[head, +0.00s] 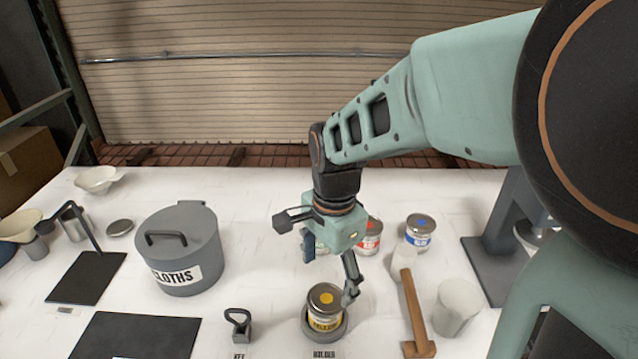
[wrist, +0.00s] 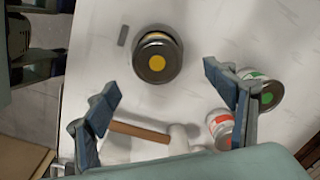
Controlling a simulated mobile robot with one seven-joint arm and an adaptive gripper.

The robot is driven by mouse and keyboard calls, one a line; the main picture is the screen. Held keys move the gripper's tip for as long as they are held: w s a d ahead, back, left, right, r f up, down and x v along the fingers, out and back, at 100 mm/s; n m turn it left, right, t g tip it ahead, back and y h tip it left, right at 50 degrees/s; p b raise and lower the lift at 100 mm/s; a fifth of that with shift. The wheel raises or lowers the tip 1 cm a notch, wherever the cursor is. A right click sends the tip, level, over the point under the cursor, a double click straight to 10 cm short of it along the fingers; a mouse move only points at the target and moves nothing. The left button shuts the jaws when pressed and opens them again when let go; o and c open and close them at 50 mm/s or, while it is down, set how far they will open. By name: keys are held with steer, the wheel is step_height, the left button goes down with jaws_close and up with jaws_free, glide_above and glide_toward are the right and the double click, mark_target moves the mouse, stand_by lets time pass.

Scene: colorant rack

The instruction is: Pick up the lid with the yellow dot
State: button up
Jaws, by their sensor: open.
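The lid with the yellow dot (head: 325,298) is a round grey metal disc on top of a can with a yellow label (head: 324,322). The can stands upright in a dark round holder at the front of the table. In the wrist view the lid (wrist: 155,62) lies ahead of my fingers, a little above the middle of the picture. My gripper (head: 332,266) is open and empty, above and just behind the can. Its two fingers show apart in the wrist view (wrist: 163,88), with the lid between their directions. I see no contact with the lid.
A red-dot can (head: 370,238) and a blue-dot can (head: 419,232) stand behind to the right. A wooden-handled tool (head: 412,305) and a pale cup (head: 457,305) are to the right. A handled key tool (head: 238,325) and the CLOTHS bin (head: 183,245) are to the left.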

mark_target(326, 298)
steer(key=shift+f+p, duration=0.35)
steer(key=shift+f, duration=2.65)
steer(key=c, duration=0.9)
